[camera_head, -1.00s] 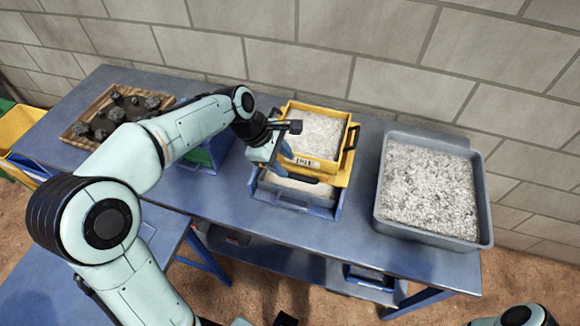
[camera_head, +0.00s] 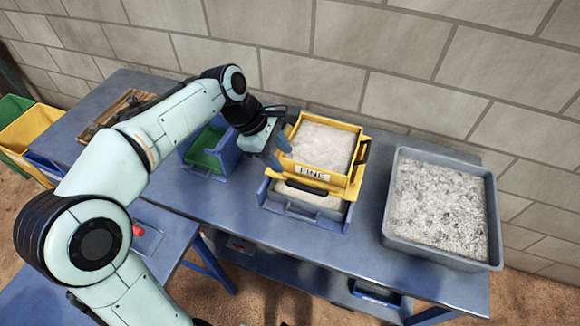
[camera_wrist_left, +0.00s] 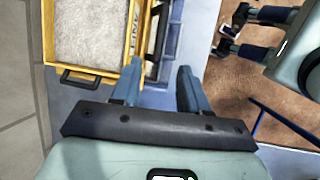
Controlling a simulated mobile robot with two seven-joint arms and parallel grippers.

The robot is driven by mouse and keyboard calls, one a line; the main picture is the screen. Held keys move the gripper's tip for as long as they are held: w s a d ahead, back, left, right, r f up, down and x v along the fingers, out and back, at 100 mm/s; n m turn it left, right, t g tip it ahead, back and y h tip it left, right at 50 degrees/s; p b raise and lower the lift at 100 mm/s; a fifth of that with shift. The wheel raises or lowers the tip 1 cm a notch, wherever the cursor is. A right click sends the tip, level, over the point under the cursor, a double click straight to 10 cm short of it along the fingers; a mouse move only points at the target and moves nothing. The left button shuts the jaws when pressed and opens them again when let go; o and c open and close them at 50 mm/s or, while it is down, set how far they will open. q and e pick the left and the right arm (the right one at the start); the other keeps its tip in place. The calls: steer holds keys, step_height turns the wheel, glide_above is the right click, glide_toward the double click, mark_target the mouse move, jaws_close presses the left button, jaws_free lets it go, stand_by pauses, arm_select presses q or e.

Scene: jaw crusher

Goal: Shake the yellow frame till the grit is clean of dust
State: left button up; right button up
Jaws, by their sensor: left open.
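The yellow frame (camera_head: 324,151), labelled FINE, holds pale grit (camera_head: 322,146) and sits on a blue tray (camera_head: 303,207) that also holds pale material. Black handles show on its sides.
A grey tray (camera_head: 489,205) of mottled grit stands on the right of the blue bench (camera_head: 270,230). A blue bin with a green inside (camera_head: 207,150) and a wooden tray (camera_head: 122,110) stand to the left. A block wall (camera_head: 370,50) runs behind.

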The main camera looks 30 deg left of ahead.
mark_target(305, 187)
arm_select(q)
steer(key=b+x, duration=0.1)
steer(key=x, duration=1.2)
steer(key=shift+f+b, duration=0.2)
steer(key=shift+b, duration=0.2)
arm_select(e)
steer(key=shift+s+f, duration=0.3)
steer(key=shift+f, duration=0.25)
steer(key=shift+s+f, duration=0.25)
steer(key=shift+f, duration=0.3)
arm_select(q)
jaws_close()
